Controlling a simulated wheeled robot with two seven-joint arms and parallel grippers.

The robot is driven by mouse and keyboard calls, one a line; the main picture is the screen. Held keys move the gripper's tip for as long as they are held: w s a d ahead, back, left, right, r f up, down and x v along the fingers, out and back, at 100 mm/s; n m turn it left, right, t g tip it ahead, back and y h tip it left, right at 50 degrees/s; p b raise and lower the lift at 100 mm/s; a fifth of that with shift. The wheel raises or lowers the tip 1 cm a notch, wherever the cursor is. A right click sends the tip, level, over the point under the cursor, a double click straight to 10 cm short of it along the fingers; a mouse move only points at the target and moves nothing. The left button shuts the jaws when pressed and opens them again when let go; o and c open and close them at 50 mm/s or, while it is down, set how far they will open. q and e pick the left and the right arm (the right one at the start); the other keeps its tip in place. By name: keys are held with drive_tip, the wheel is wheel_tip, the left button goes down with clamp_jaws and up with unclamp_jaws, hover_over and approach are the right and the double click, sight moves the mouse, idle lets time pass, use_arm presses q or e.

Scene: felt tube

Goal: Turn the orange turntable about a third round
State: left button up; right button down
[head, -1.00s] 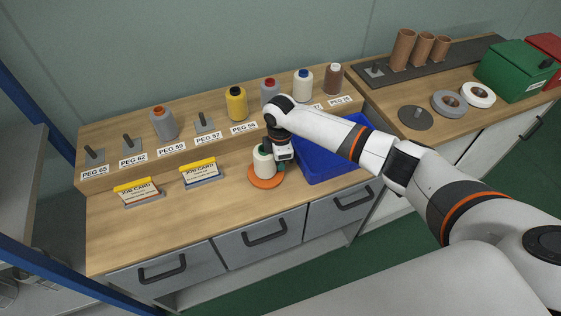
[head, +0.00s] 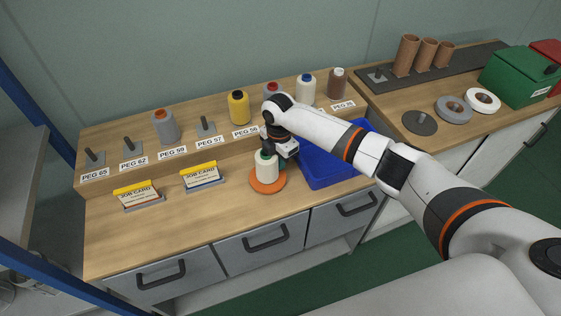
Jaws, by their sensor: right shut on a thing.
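The orange turntable (head: 267,186) is a flat round disc on the front bench, near the blue bin. A white thread spool (head: 266,169) with a green top stands upright on it. My right gripper (head: 269,154) reaches in from the right and is at the top of this spool. It is shut on the spool, though its fingertips are small and partly hidden, so the exact contact is hard to see. My left gripper is not in view.
The blue bin (head: 334,165) stands just right of the turntable, under my right arm. Two job cards (head: 202,175) stand to the left. Behind is a raised shelf with pegs and coloured spools (head: 238,107). The bench front left is clear.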

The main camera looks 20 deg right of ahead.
drive_tip(key=shift+w+a+n+b, duration=0.25)
drive_tip(key=shift+w+n+b, duration=0.2)
drive_tip(key=shift+n, duration=0.75)
drive_tip(key=shift+w+r+n, duration=0.1)
drive_tip(key=shift+n, duration=0.2)
drive_tip(key=c, duration=1.4)
unclamp_jaws()
wheel_tip(320, 180, up, 12)
drive_tip(key=b, duration=0.2)
